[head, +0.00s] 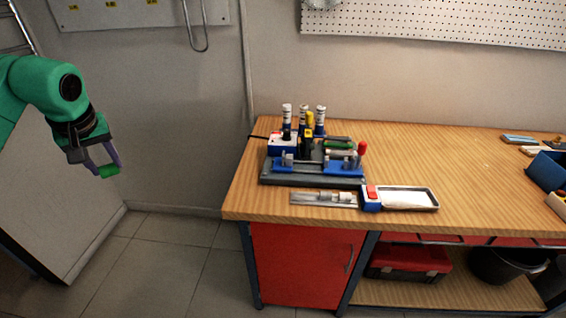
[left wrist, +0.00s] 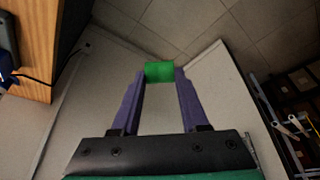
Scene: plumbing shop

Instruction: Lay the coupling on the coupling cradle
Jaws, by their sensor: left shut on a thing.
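My left gripper (head: 109,170) hangs in the air at the left of the head view, well away from the workbench. Its purple fingers are shut on a small green block-like piece, which I take to be the coupling (head: 110,171). In the left wrist view the green coupling (left wrist: 159,72) sits between the two fingertips, with only one face showing. A low metal plate with pale raised blocks (head: 310,199) lies near the front edge of the bench; it may be the coupling cradle, but I cannot tell for sure. My right gripper is not in view.
The wooden workbench (head: 470,165) bears a blue-and-grey fixture (head: 315,178) with upright bottles behind the plate. A metal tray (head: 425,207) with a red-and-blue block lies right of the plate. A blue bin (head: 549,170) stands far right. The bench between is clear.

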